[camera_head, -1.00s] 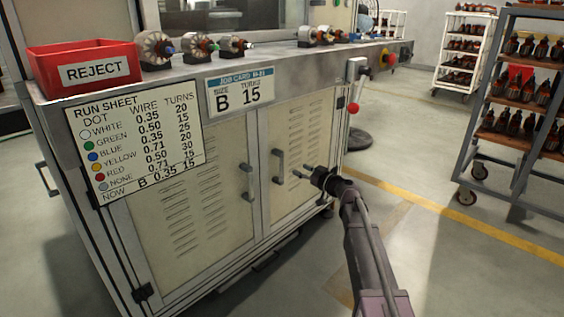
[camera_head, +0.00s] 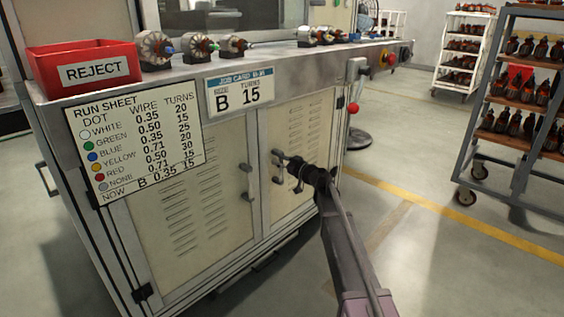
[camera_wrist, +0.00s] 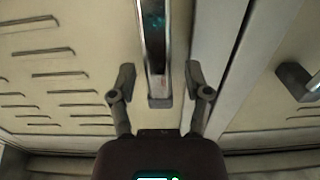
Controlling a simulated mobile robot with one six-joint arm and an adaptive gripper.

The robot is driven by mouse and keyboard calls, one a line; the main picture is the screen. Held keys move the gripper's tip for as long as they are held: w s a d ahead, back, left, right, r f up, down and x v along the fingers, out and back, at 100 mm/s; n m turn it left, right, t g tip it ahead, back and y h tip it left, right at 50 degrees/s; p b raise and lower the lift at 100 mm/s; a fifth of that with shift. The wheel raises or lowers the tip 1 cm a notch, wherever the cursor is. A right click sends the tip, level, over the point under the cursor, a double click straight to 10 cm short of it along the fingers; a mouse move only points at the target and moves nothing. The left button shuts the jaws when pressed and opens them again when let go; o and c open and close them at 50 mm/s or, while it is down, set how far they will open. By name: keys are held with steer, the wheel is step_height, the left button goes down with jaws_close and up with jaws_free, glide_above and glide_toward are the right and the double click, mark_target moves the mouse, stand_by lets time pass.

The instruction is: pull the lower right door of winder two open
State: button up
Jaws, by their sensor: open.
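The lower right door (camera_head: 304,137) of the winder cabinet is a cream louvred panel, and it looks shut. Its upright bar handle (camera_head: 277,168) is near the door's left edge. My gripper (camera_head: 287,162) is at this handle and partly covers the view of it. In the wrist view, the handle (camera_wrist: 155,45) runs between the two open fingers of my gripper (camera_wrist: 160,76). A gap shows on each side, so neither finger appears to touch it. The door's louvres (camera_wrist: 50,75) show at the left there.
The lower left door (camera_head: 185,205) has its own handle (camera_head: 246,182), also seen at the right in the wrist view (camera_wrist: 297,82). Open floor lies in front, with a rack (camera_head: 508,182) at right.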

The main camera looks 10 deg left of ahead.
jaws_close()
steer(key=shift+d, duration=0.1)
steer(key=shift+s, duration=0.2)
